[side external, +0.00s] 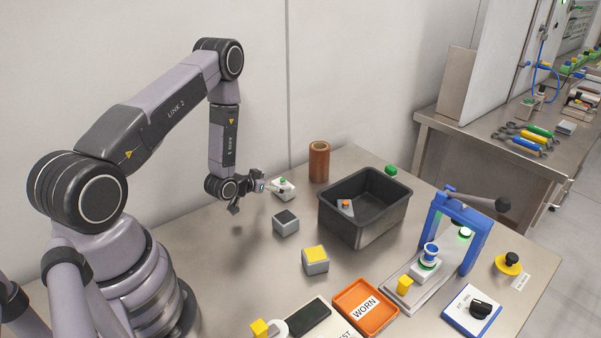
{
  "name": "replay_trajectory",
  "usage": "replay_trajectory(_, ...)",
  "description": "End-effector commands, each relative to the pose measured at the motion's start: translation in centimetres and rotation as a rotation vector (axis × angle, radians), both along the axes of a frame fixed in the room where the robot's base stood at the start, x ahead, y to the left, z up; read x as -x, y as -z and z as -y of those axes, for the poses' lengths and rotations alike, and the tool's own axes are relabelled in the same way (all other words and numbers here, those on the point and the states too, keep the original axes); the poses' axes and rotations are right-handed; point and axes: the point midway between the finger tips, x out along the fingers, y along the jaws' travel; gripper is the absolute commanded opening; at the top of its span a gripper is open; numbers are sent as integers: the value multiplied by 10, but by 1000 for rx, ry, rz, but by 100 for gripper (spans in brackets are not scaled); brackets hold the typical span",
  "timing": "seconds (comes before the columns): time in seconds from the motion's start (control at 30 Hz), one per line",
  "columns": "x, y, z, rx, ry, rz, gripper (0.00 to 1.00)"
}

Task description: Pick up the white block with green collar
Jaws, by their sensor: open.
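The white block with green collar (283,189) stands on the steel table, just right of my gripper, with a small coloured top on it. My gripper (257,198) is low over the table at the block's left side. Its fingers are spread, and nothing shows between them. One finger reaches close to the block; I cannot tell whether it touches. The view is small, so the exact gap is unclear.
A copper-coloured cylinder (319,162) stands behind. A grey block with dark top (286,224) and one with yellow top (315,262) stand in front. A dark bin (370,233), orange WORN tray (345,300) and blue press frame (471,246) are right.

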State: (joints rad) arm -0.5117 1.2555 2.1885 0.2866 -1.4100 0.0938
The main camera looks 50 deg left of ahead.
Motion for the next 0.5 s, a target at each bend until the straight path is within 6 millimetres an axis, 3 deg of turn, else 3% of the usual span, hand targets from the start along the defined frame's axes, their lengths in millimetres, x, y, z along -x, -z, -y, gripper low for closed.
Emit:
replay_trajectory(0.2, -28, 13, -4, -1, 1, 1, 100)
replay_trajectory(0.5, -32, 15, -4, 0, 0, -1, 99)
